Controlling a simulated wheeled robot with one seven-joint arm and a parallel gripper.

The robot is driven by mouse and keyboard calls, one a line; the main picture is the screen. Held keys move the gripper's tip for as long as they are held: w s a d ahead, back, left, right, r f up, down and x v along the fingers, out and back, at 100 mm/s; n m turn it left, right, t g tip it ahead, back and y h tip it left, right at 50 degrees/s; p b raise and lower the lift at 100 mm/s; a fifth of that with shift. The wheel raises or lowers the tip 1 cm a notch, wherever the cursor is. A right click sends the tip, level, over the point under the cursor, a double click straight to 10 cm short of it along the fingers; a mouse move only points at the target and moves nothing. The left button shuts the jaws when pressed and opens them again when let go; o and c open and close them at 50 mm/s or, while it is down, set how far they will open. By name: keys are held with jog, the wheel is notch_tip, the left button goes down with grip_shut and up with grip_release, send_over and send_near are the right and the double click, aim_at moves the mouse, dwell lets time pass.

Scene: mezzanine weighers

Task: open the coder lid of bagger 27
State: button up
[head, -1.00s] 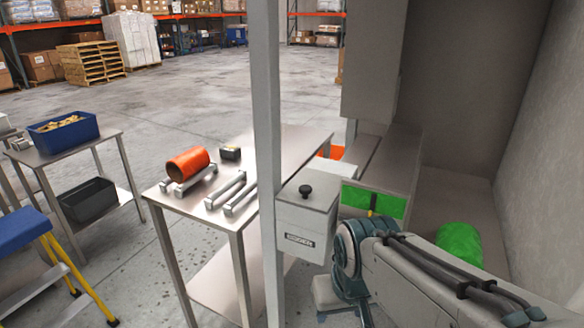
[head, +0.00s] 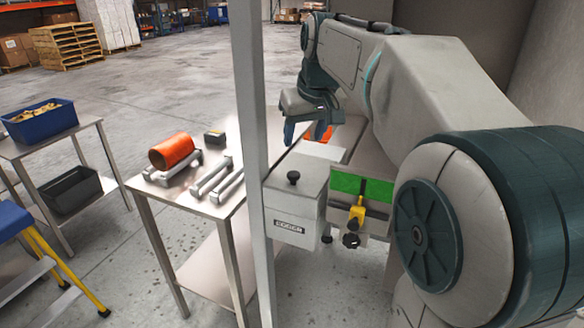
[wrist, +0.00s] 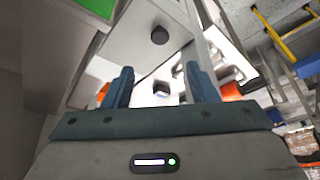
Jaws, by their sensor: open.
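The coder is a pale grey box (head: 284,222) with a dark label on its front, to the right of an upright post. A black round knob (head: 293,177) stands on its lid (head: 308,182), which looks shut. My gripper (head: 308,132) is open and empty, above and beyond the box in the head view, fingers pointing down. In the wrist view the lid (wrist: 135,45) and its knob (wrist: 159,35) show beyond my open fingers (wrist: 160,80). The knob is apart from both fingers.
The grey post (head: 250,150) stands close on the left of the box. A steel table (head: 225,205) holds an orange roll (head: 174,150), metal bars and a small dark block (head: 214,138). A green panel (head: 362,187) with a yellow clamp (head: 357,212) is right of the box.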

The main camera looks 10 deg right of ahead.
aim_at(293, 174)
jog(key=x, duration=1.3)
jog(key=shift+s+f, duration=0.1)
jog(key=shift+f, duration=0.05)
grip_shut()
